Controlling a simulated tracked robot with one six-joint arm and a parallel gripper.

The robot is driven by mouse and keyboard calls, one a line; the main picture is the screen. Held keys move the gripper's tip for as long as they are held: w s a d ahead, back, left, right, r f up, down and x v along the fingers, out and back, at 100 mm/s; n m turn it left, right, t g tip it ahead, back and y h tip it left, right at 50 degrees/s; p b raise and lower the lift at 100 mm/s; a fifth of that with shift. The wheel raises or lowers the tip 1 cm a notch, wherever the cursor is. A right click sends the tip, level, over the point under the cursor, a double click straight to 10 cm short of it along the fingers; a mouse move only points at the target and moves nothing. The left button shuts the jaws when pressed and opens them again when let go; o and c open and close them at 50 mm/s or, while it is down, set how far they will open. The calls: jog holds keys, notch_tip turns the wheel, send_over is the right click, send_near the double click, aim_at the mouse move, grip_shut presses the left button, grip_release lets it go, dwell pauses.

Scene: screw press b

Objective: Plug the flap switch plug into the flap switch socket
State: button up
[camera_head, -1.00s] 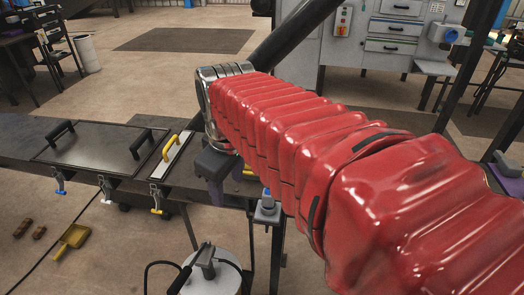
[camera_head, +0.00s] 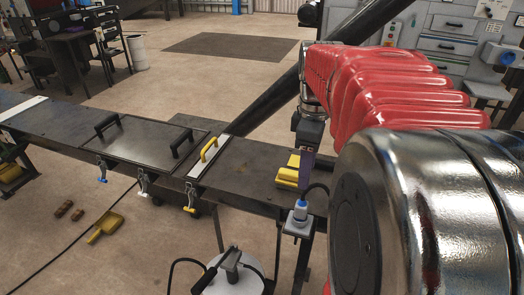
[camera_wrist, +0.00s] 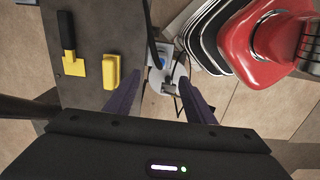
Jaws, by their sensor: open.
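The flap switch plug (camera_head: 300,208), light with a blue band, stands upright on a grey box at the bench's front edge, with a black cable looping from its top. The grey box (camera_head: 298,227) appears to be the flap switch socket; I cannot tell how deep the plug sits. In the wrist view the plug (camera_wrist: 157,62) shows between and beyond the purple fingertips. My gripper (camera_head: 307,178) is open, empty and pointing down, above and slightly behind the plug. The wrist view shows my gripper (camera_wrist: 161,76) with both fingers apart; neither visibly touches the plug.
Yellow pieces (camera_head: 289,172) lie on the bench (camera_head: 240,170) beside my gripper. A white drum (camera_head: 228,275) with a black cable stands below the box. A yellow handle (camera_head: 209,149) and a lid with black handles (camera_head: 145,146) are further left.

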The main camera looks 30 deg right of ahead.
aim_at(303, 199)
notch_tip(303, 199, down, 14)
jog(key=shift+r, duration=0.1)
dwell(0.6)
grip_shut()
dwell(1.0)
jog(key=shift+r, duration=1.7)
jog(key=shift+r, duration=1.05)
